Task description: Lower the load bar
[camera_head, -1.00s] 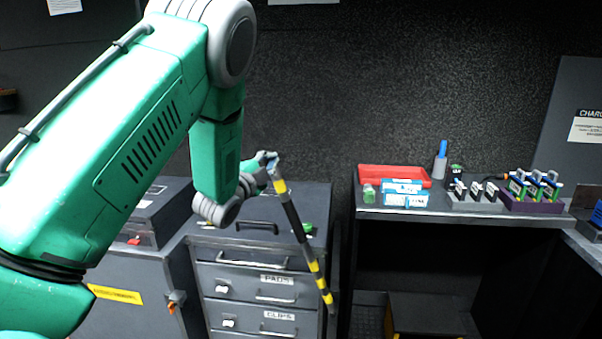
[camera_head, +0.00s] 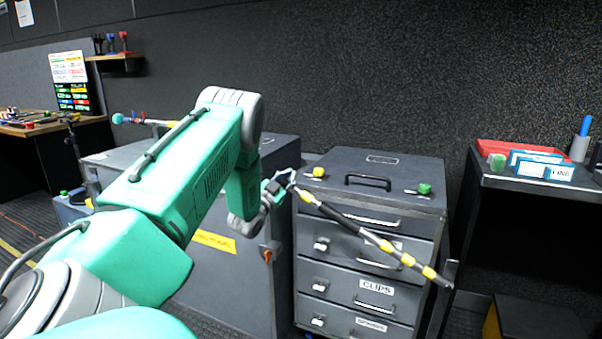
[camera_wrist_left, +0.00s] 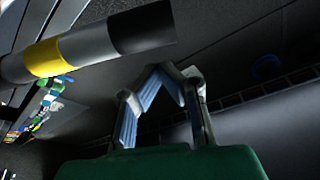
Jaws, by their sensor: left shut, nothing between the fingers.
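The load bar (camera_head: 366,236), dark with yellow bands, slants across the front of the drawer cabinet in the head view. Its upper left end is near my left gripper (camera_head: 286,177), and its lower right end is by an upright grey post (camera_head: 444,292). In the left wrist view the bar (camera_wrist_left: 88,47) crosses the upper left and its end lies above my left gripper (camera_wrist_left: 165,72). The left fingertips meet, with nothing between them, and a gap shows between them and the bar. My right gripper is in neither view.
The drawer cabinet (camera_head: 372,283) carries a black handle, a green knob (camera_head: 424,188) and a yellow knob (camera_head: 319,172). A grey case with a yellow label (camera_head: 214,241) stands to its left. A shelf with a red tray (camera_head: 520,150) and blue boxes is at right.

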